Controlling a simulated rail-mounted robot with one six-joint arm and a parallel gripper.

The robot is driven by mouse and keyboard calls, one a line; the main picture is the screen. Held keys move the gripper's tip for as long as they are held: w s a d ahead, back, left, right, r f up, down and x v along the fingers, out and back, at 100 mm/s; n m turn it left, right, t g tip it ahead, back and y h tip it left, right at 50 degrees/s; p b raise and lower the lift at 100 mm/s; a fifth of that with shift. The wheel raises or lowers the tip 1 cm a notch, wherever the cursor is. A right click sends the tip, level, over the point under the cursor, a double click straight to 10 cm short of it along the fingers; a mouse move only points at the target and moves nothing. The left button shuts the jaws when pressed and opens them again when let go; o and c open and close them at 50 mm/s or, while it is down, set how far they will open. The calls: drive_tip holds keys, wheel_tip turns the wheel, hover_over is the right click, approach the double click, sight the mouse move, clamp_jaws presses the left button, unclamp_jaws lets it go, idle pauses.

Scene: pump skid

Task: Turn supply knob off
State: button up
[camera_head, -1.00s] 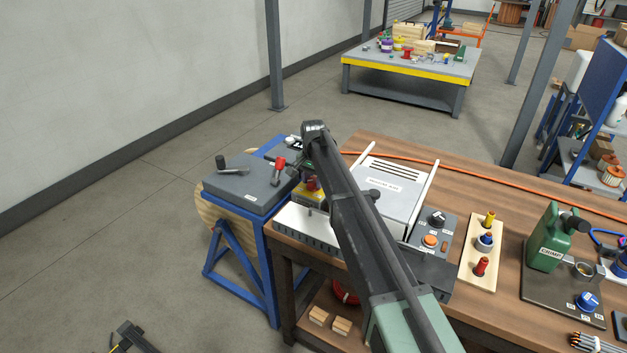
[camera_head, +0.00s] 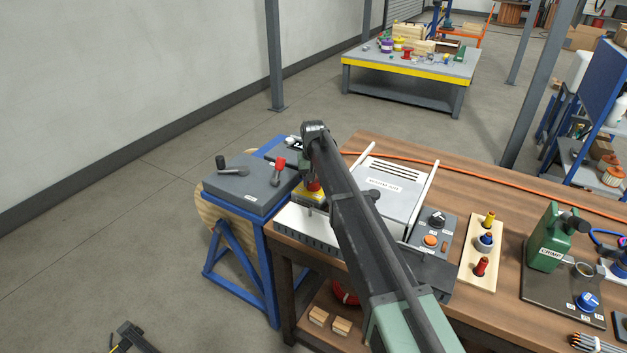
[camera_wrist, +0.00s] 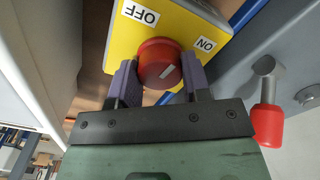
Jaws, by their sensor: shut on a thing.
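The supply knob (camera_wrist: 160,62) is a round red knob with a pale pointer mark on a yellow box (camera_wrist: 177,20). The box carries an OFF label at its upper left and an ON label at its right in the wrist view. The pale mark slants, its upper end toward the right. My gripper (camera_wrist: 159,78) is shut on the knob, one purple finger on each side. In the head view, the yellow box (camera_head: 309,197) shows partly behind my arm, with the red knob (camera_head: 312,185) on top; my gripper is mostly hidden there.
A red-handled lever (camera_wrist: 267,115) stands close to the right of my gripper, on a grey-topped blue stand (camera_head: 246,187). A grey-white machine (camera_head: 388,188) stands beside my arm. A control panel (camera_head: 433,230) and a peg board (camera_head: 480,268) are farther right on the wooden bench.

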drive_tip(key=n, duration=0.5)
drive_tip(key=shift+n, duration=0.3)
drive_tip(key=n, duration=0.5)
idle(0.4)
drive_tip(key=o, duration=0.9)
wheel_tip(320, 180, up, 11)
drive_tip(key=p, duration=1)
drive_tip(key=shift+f+p, duration=0.1)
drive_tip(key=shift+p, duration=0.3)
